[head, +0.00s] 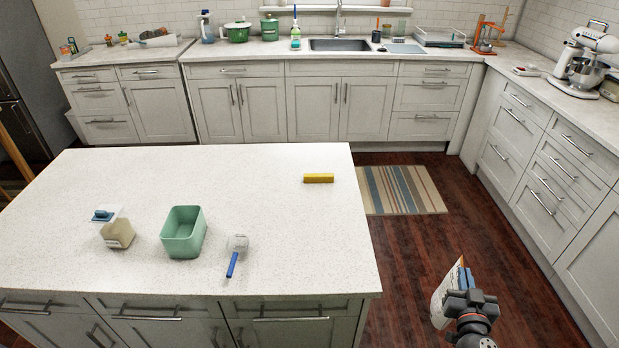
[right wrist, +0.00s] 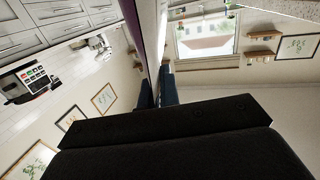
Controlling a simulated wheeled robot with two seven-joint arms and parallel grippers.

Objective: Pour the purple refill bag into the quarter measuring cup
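A small pale measuring cup (head: 238,242) with a blue handle lies on the island, the handle towards the front edge. No size mark can be read on it. My right gripper (head: 464,281) is at the lower right of the head view, over the floor right of the island and well away from the cup. It appears shut on a thin, upright bag (head: 441,297), which looks white with an orange edge there. In the right wrist view the bag is edge-on between the fingers, with a purple strip (right wrist: 132,22) along it. My left gripper is not in view.
A green open tub (head: 168,243) stands left of the cup. Further left is a beige-filled container (head: 118,235) with a blue top. A yellow block (head: 318,178) lies near the island's back right. The island top (head: 220,175) is otherwise clear. A striped rug (head: 402,190) lies behind right.

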